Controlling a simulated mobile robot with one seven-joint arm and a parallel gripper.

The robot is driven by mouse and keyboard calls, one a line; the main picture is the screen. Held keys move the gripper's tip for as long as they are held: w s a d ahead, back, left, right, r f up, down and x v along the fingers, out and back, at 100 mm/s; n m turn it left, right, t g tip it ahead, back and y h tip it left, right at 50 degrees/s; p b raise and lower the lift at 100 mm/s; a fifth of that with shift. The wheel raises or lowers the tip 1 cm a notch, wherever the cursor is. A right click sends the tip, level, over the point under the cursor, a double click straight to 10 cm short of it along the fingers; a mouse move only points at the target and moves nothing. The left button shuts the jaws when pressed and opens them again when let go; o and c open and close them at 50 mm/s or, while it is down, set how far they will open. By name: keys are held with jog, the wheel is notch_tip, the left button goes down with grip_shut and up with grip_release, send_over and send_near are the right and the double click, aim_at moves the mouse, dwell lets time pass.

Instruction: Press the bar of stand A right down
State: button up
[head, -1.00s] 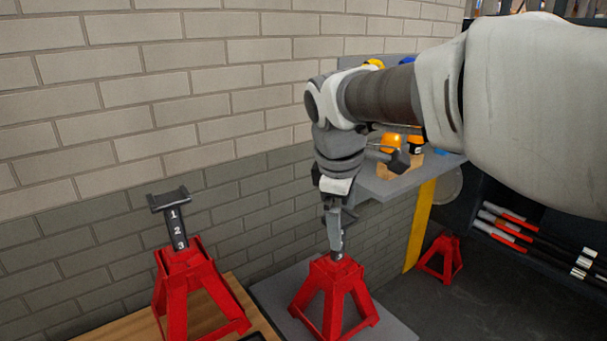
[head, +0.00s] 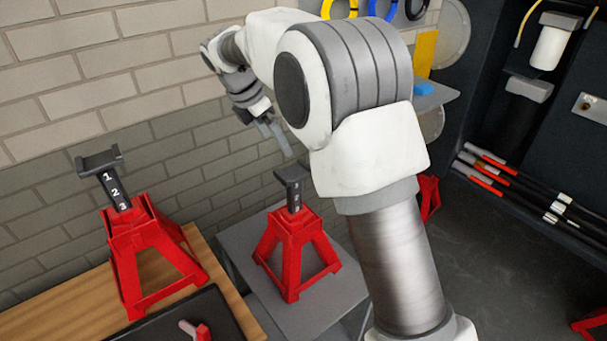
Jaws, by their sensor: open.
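Two red jack stands stand side by side; no letter shows on either, so I cannot tell which is stand A. The left stand (head: 150,255) has its dark bar (head: 113,188) raised high, with 1, 2 and 3 showing. The middle stand (head: 292,245) has a dark bar (head: 293,192) that stands out less, its marks too small to read surely. My gripper (head: 278,140) is open and empty, up and behind the middle bar in the picture, apart from it. My arm hides part of the space to its right.
The left stand is on a wooden top (head: 85,305) beside a black tray (head: 185,320). The middle stand is on a grey top (head: 330,300). Another red stand (head: 429,195) is partly hidden behind my arm. A brick wall (head: 180,130) closes the back.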

aim_at(298, 180)
jog(key=x, duration=1.7)
jog(key=shift+d+f, duration=0.1)
jog(key=shift+d, duration=0.05)
grip_shut()
